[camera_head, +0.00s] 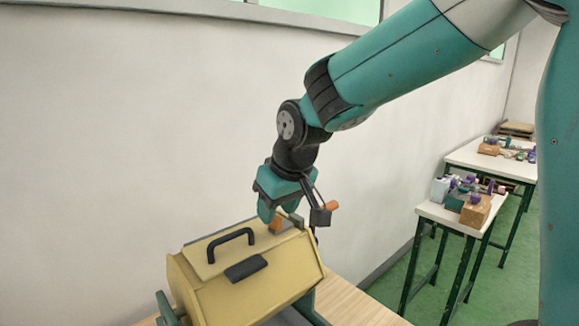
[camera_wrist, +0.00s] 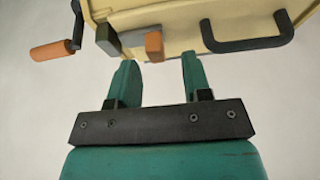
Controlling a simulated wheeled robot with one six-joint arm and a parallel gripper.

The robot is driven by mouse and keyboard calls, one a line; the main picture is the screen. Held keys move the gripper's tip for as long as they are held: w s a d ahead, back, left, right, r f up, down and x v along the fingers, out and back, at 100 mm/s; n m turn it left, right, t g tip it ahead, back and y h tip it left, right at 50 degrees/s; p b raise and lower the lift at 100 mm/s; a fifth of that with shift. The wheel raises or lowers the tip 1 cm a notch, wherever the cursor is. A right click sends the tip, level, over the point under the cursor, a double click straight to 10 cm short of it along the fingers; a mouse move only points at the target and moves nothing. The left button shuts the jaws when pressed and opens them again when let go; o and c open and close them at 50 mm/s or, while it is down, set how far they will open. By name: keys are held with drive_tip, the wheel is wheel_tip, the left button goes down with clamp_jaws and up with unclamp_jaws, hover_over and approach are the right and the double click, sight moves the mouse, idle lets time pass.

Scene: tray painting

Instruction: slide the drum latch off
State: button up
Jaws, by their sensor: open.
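The drum (camera_head: 240,292) is a pale yellow faceted body on a stand at the bottom of the head view. Its latch shows an orange knob (camera_head: 276,226) on the drum's top right; in the wrist view the orange knob (camera_wrist: 154,46) sits beside a grey plate and a dark block (camera_wrist: 108,40). My gripper (camera_head: 278,208) is above the latch, pointing down. In the wrist view my gripper (camera_wrist: 158,62) is open, with the orange knob lying between the lines of its two green fingertips, nearer the left one. I cannot tell whether they touch it.
A black handle (camera_head: 230,243) and a dark pad (camera_head: 246,268) are on the drum. A crank with an orange grip (camera_wrist: 52,50) sticks out beside the latch. The wooden table (camera_head: 355,305) is bare at right. Side tables with blocks stand behind, by a plain wall.

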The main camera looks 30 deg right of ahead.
drive_tip(key=b+v, duration=0.1)
drive_tip(key=v, duration=1.4)
drive_tip(key=shift+b, duration=0.35)
drive_tip(key=shift+f, duration=0.1)
drive_tip(key=s+a+f+n+g+y, duration=0.1)
drive_tip(key=s+a+f, duration=0.3)
drive_tip(key=s+f, duration=0.4)
drive_tip(key=s+a+f+n+g+y, duration=0.2)
drive_tip(key=s+a+f+n+g, duration=0.1)
drive_tip(key=s+f, duration=0.5)
drive_tip(key=shift+s+a+f, duration=0.3)
drive_tip(key=shift+s+a, duration=0.35)
drive_tip(key=shift+a, duration=0.1)
idle(0.8)
